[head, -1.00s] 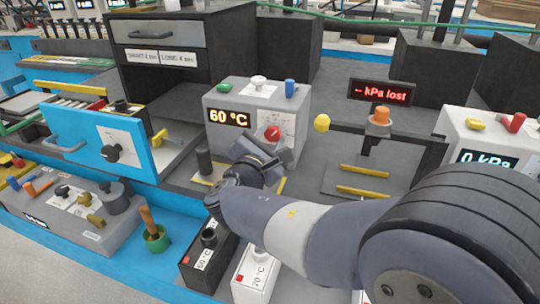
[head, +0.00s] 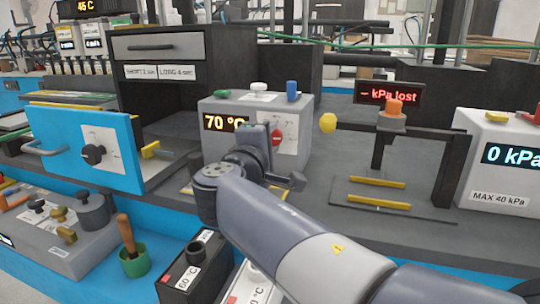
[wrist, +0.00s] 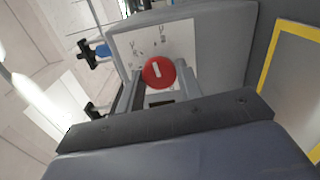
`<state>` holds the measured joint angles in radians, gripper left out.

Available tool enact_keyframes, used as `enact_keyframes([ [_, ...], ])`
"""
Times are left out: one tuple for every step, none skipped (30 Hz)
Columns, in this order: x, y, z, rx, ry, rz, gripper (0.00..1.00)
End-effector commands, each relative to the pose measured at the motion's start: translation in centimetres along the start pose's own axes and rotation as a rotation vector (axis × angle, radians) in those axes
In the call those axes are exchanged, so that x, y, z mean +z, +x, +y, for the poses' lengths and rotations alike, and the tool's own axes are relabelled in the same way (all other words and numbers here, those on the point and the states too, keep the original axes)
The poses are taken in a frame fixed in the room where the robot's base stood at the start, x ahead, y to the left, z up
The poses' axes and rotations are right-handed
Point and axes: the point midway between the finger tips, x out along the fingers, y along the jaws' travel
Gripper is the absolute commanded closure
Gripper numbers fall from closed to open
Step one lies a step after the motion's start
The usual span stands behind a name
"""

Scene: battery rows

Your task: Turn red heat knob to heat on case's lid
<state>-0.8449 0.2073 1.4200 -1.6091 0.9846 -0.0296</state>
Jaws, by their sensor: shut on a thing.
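The grey case (head: 210,104) stands on the bench in the head view. Its display (head: 225,122) reads 70 °C, partly covered at its right end by my arm. The red heat knob (head: 277,137) sits on the case's white printed panel; in the wrist view the knob (wrist: 158,72) is round with a white bar mark. My gripper (wrist: 155,88) is shut on the red knob, with a finger on either side. In the head view my gripper (head: 264,140) is side-on in front of the panel. The panel's print is too small to read.
To the right are a press frame with a yellow ball (head: 327,123) and a box reading 0 kPa (head: 485,125). Batteries labelled 60 °C (head: 190,270) and 70 °C (head: 245,285) stand in front.

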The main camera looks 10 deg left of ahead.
Motion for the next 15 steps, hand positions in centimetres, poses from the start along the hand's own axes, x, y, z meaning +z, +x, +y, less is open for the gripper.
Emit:
enact_keyframes([
  [-0.03, -0.01, -0.43, -0.001, 0.024, -0.001, 0.88],
  [-0.02, -0.01, -0.42, -0.001, 0.036, -0.001, 0.88],
  [-0.02, -0.01, -0.40, -0.002, 0.051, -0.001, 0.88],
  [-0.02, -0.01, -0.37, -0.002, 0.061, -0.001, 0.88],
  [-0.02, -0.01, -0.34, -0.002, 0.071, -0.001, 0.88],
  [-0.02, 0.00, -0.29, -0.002, 0.082, -0.001, 0.88],
  [-0.01, 0.00, -0.27, -0.002, 0.088, -0.001, 0.88],
  [-0.01, 0.00, -0.25, -0.002, 0.094, -0.001, 0.88],
  [-0.01, 0.00, -0.22, -0.002, 0.100, -0.001, 0.89],
  [-0.01, 0.00, -0.21, -0.003, 0.103, -0.001, 0.89],
  [-0.01, 0.00, -0.19, -0.003, 0.106, -0.001, 0.88],
  [-0.01, 0.00, -0.17, -0.003, 0.109, -0.001, 0.88],
  [0.00, 0.00, -0.16, -0.003, 0.111, -0.001, 0.88],
  [0.00, 0.00, -0.15, -0.003, 0.112, -0.001, 0.88],
  [0.00, 0.00, -0.14, -0.003, 0.114, -0.001, 0.88],
])
